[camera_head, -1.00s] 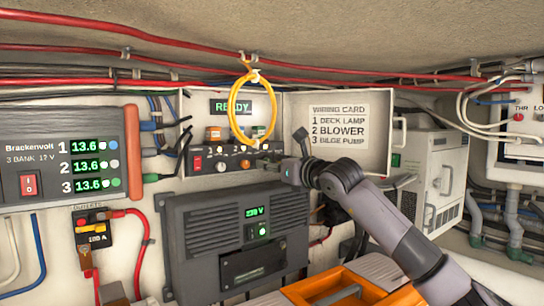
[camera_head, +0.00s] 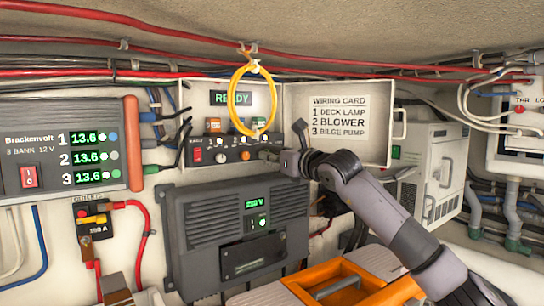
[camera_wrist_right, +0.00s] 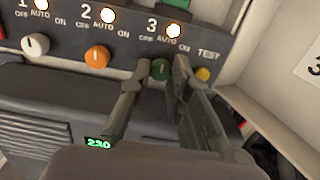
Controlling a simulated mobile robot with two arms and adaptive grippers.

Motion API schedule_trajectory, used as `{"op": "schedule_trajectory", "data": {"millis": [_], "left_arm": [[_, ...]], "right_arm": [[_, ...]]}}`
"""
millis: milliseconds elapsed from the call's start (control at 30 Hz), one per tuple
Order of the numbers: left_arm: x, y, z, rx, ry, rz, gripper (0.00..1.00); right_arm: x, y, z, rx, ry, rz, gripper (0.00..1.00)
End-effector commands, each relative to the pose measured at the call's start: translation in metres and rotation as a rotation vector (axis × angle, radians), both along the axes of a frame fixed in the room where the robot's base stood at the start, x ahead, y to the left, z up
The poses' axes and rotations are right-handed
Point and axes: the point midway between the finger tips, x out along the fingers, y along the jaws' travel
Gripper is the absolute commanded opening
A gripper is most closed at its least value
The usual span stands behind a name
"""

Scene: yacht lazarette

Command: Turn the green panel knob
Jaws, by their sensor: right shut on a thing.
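The green knob (camera_wrist_right: 160,70) is the third rotary knob on the dark control panel (camera_head: 205,140), under the label 3 with OFF, AUTO and ON marks. My right gripper (camera_head: 266,154) reaches the panel from the right. In the right wrist view, its fingers (camera_wrist_right: 162,65) stand on both sides of the green knob and are shut on it. In the head view, the gripper hides the knob. The knob's exact pointer direction is hard to read. My left gripper is not in view.
A white knob (camera_wrist_right: 36,44) and an orange knob (camera_wrist_right: 97,56) sit left of the green one; a yellow TEST button (camera_wrist_right: 203,73) is close on its right. A yellow cable loop (camera_head: 235,110) hangs before the panel. The open cover (camera_head: 374,135) with the wiring card stands at right.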

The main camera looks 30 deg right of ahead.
Motion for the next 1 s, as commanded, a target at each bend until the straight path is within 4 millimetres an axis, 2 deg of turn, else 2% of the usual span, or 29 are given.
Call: {"op": "schedule_trajectory", "data": {"millis": [267, 467, 1000], "left_arm": [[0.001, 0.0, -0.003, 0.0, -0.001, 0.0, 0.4], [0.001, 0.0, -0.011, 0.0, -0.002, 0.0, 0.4], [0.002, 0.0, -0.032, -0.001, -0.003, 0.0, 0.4]], "right_arm": [[0.0, 0.0, 0.0, -0.02, -0.004, 0.0, 0.0], [0.0, 0.0, -0.001, -0.104, -0.017, -0.001, 0.0], [0.0, 0.0, 0.001, -0.538, -0.079, 0.001, 0.0]]}}
